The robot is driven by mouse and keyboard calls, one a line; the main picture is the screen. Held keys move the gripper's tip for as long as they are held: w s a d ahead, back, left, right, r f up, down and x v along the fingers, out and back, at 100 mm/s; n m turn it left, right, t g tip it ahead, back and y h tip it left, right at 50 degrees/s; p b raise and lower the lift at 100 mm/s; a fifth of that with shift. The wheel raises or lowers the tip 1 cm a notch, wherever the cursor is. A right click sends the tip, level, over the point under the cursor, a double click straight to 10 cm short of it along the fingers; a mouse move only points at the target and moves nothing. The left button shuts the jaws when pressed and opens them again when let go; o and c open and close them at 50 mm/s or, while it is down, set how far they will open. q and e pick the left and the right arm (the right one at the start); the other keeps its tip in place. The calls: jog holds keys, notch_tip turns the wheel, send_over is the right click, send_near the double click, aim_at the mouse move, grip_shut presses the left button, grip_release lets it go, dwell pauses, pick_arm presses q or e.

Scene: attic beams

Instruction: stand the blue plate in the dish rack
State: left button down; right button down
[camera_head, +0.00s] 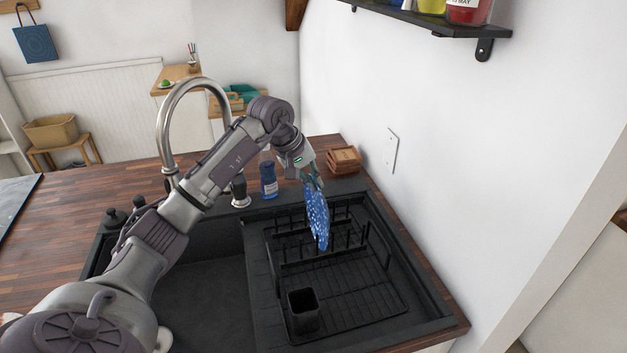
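The blue plate (318,218) has white speckles and is seen nearly edge-on, upright, at the back part of the black dish rack (362,297). My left gripper (313,184) is above it, with its fingers at the plate's top edge, and appears shut on it. The plate's lower edge is among the rack's upright prongs; I cannot tell whether it rests on the rack's wires. My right gripper is not in view.
A black sink basin (205,292) lies left of the rack, with a tall curved faucet (165,125) behind my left arm. A blue bottle (268,180) and brown stacked blocks (343,159) stand behind. A black cup (303,309) sits in the rack's front. A white wall rises at right.

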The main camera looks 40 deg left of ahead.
pick_arm(q)
jog(key=shift+f+b, duration=0.4)
jog(key=shift+b, duration=0.1)
dwell(0.3)
jog(key=c, duration=1.2)
grip_release()
jog(key=shift+c, duration=0.2)
jog(key=shift+f, duration=0.1)
jog(key=v, duration=1.2)
